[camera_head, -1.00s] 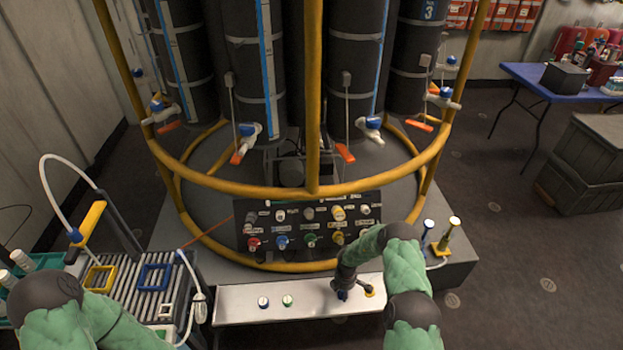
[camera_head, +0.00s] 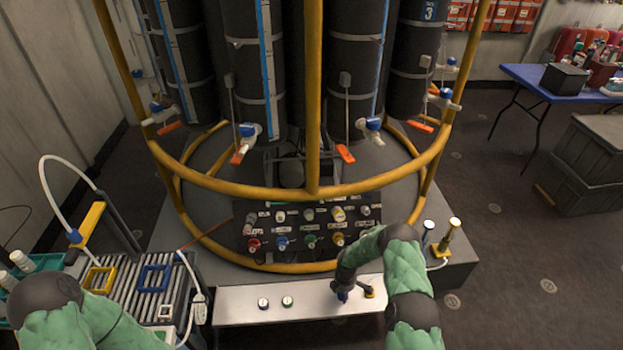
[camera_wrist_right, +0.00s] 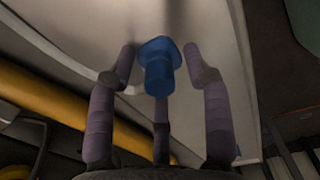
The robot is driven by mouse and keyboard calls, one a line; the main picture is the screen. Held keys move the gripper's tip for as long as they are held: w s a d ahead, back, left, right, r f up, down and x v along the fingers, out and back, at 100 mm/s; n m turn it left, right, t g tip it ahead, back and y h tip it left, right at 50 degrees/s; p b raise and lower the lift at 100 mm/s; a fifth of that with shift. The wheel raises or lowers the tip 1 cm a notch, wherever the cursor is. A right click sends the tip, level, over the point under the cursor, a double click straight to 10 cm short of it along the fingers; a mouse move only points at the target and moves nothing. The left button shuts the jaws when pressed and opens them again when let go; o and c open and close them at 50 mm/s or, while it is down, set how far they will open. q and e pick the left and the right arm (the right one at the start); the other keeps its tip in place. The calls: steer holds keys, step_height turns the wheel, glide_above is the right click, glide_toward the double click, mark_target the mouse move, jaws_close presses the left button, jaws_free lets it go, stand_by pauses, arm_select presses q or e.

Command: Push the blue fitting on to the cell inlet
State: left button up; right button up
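The blue fitting (camera_wrist_right: 160,68) stands out between the three fingers of my right gripper (camera_wrist_right: 160,65) in the right wrist view. The left and right fingers are spread, with narrow gaps between their tips and the fitting. The third finger is below, partly behind the fitting. In the head view my right gripper (camera_head: 343,292) is low over the right part of the pale shelf (camera_head: 235,300), with the blue fitting (camera_head: 342,297) at its tip. A dark panel (camera_head: 240,228) behind carries coloured ports, including a blue one (camera_head: 282,243); I cannot read which is the cell inlet. My left gripper is out of view.
Two round white-topped fittings (camera_head: 263,303) (camera_head: 287,301) sit on the shelf to the left. A yellow rail (camera_head: 310,190) curves above the panel. The shelf middle is clear.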

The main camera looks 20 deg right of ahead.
jaws_close()
steer(key=shift+r, duration=0.15)
steer(key=shift+r+p, duration=2.25)
steer(key=shift+r, duration=0.65)
